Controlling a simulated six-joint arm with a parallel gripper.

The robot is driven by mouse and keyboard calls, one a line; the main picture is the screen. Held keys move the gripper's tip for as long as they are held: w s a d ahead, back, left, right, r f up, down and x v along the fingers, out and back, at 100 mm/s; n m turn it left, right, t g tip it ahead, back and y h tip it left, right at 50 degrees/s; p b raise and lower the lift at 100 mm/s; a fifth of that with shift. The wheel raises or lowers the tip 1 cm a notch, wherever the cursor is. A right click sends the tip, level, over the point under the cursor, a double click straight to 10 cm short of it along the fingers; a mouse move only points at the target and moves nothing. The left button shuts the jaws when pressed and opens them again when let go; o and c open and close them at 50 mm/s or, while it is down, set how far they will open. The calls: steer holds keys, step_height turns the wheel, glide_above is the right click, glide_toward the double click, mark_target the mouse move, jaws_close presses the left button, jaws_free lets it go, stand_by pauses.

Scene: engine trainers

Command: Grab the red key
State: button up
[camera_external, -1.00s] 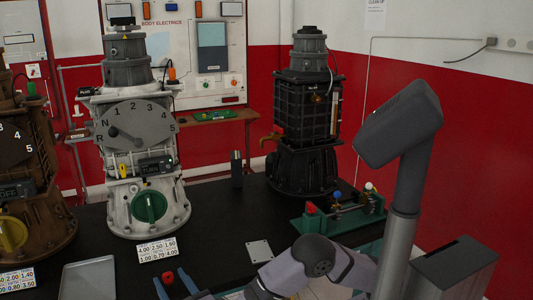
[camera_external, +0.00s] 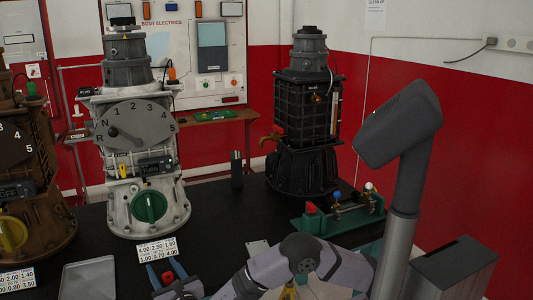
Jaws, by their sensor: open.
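The red key (camera_external: 168,277) is a small red piece low on the black table, in front of the white engine trainer. My gripper (camera_external: 166,268) has blue fingers and is open, with one finger on each side of the red key. The key shows between the fingers; I cannot tell whether either finger touches it. The lower part of the key is hidden.
A white trainer (camera_external: 140,130) with a green knob stands behind, a brown trainer (camera_external: 25,170) at left and a black trainer (camera_external: 305,120) behind right. A grey tray (camera_external: 88,280) lies left of my gripper. A green fixture (camera_external: 340,222) with coloured knobs stands at right.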

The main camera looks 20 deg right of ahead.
steer(key=shift+c, duration=0.6)
steer(key=c, duration=1)
steer(key=shift+r, duration=0.1)
step_height(320, 180, up, 10)
steer(key=p, duration=0.1)
